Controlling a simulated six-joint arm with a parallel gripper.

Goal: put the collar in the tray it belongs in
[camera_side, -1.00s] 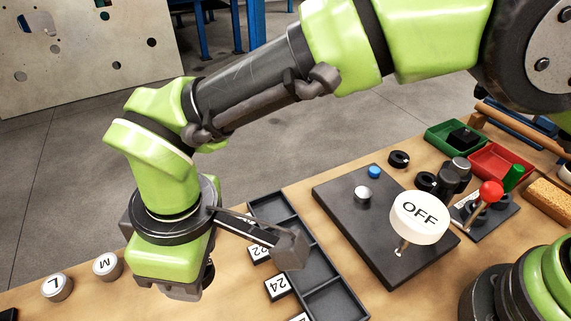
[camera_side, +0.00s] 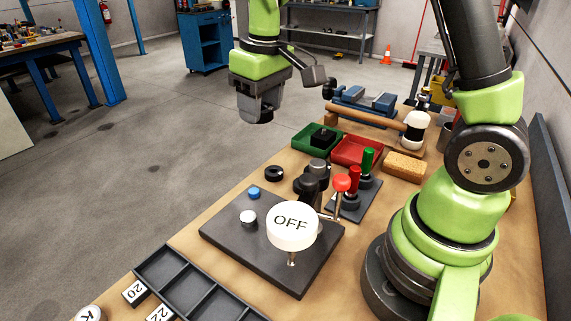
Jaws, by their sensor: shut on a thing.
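My gripper (camera_side: 259,106) hangs in the air at upper centre, to the left of and above the green tray. It is shut on a dark round thing (camera_side: 260,118), mostly hidden by the jaws; I cannot tell if this is the collar. A black ring (camera_side: 246,174) lies flat on the wooden table, in front of the green tray. The green tray (camera_side: 300,148) holds a black block (camera_side: 322,137). The red tray (camera_side: 357,150) stands to its right and looks empty.
A divided black tray (camera_side: 190,283) is at the front left.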

